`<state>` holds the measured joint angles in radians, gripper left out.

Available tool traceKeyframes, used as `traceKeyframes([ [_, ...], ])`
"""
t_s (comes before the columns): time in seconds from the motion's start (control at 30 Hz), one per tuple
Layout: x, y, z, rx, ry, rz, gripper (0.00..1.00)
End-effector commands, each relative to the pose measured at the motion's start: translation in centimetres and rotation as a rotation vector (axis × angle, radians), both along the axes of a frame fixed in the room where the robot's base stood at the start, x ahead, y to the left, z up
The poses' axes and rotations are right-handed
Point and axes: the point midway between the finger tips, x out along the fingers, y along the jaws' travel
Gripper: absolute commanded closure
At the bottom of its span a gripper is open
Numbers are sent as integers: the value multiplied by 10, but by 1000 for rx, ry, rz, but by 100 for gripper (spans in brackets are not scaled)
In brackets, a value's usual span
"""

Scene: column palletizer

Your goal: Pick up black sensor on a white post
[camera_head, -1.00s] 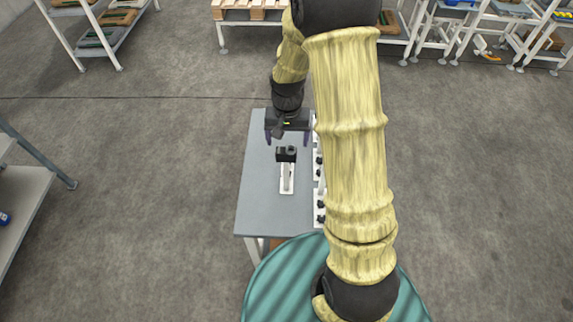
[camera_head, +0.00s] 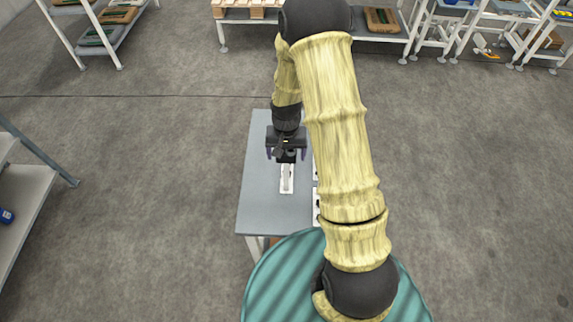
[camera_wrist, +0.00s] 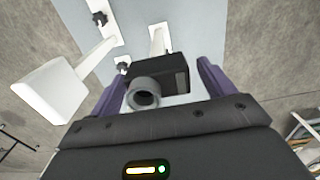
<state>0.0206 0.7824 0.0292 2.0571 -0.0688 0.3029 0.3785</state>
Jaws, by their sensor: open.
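The black sensor (camera_wrist: 170,74) is a dark box with a round grey lens barrel, on top of a white post (camera_wrist: 160,38). In the head view the sensor (camera_head: 286,157) is partly hidden by my gripper, and its white post and base (camera_head: 287,179) stand on the grey table (camera_head: 262,212). My gripper (camera_head: 287,154) is open, with one purple finger on each side of the sensor. In the wrist view the two fingers of my gripper (camera_wrist: 162,85) flank the sensor, with visible gaps; I cannot tell whether either touches it.
A white block-headed post (camera_wrist: 52,90) stands to the left in the wrist view, near my gripper. A white strip with black knobs (camera_head: 316,205) runs along the table's right side, partly behind my arm. A shelf (camera_head: 22,190) stands at far left.

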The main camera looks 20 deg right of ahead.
Motion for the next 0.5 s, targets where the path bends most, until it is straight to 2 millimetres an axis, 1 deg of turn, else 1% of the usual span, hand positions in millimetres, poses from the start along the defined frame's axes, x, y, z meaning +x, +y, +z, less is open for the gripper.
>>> traceKeyframes([
  [0.1, 0, 0, -10, 0, 2, -1, 18],
  [0.17, 0, 0, -13, 0, 1, -1, 18],
  [0.5, 0, 0, -14, 0, 0, -1, 18],
])
